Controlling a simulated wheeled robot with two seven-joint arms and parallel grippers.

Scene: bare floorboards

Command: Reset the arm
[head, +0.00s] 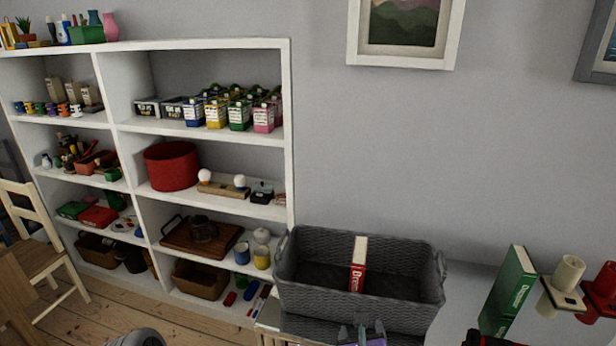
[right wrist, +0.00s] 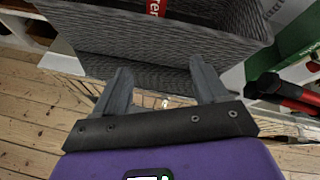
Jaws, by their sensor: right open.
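My right gripper (head: 362,335) shows at the bottom edge of the head view, in front of the grey woven basket (head: 350,309). In the right wrist view my right gripper (right wrist: 160,80) has its two grey fingers spread apart with nothing between them. The basket's side (right wrist: 160,42) lies just beyond the fingertips. A red and white book (head: 357,278) stands upright in the basket, and its red part (right wrist: 156,6) shows at the top of the wrist view. My left gripper is not in view.
A green book (head: 512,290) stands right of the basket, beside a cream cup (head: 568,273) and a red object (head: 604,284). A white shelf (head: 291,140) full of goods stands left. A wooden chair (head: 40,255) is at far left. Floorboards (head: 70,325) show bare in front of the shelf.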

